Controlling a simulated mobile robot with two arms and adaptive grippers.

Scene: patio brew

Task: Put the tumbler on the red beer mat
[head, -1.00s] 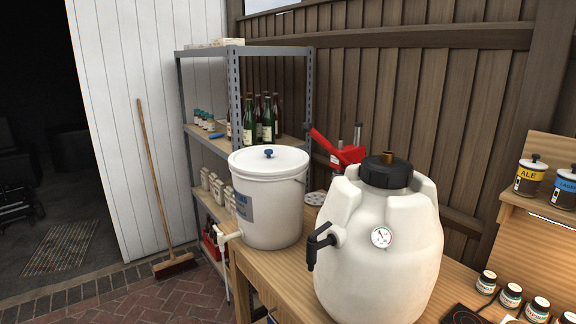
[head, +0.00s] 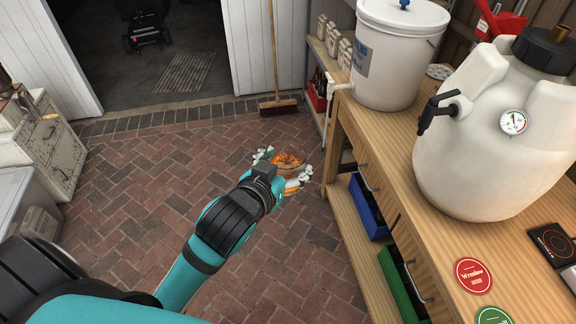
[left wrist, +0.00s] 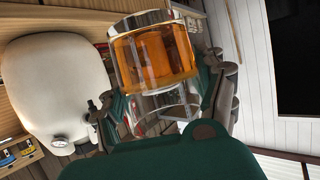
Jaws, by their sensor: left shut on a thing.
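The tumbler, a clear glass with amber contents, shows large in the left wrist view (left wrist: 153,55). My left gripper (left wrist: 165,102) is shut around it, a finger on each side. In the head view my left gripper (head: 284,172) holds the tumbler (head: 289,161) out over the brick floor, left of the workbench; the wrist and fingers hide part of the glass. The red beer mat (head: 473,277) lies flat and bare on the workbench near its front edge, in the lower right of the head view. My right gripper is not in view.
The wooden workbench (head: 394,170) carries a white bucket (head: 396,60), a cream keg with a black tap (head: 497,135) and a hot plate (head: 556,245). A green mat (head: 493,317) lies just below the red one. A broom (head: 277,104) stands behind; the brick floor is open.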

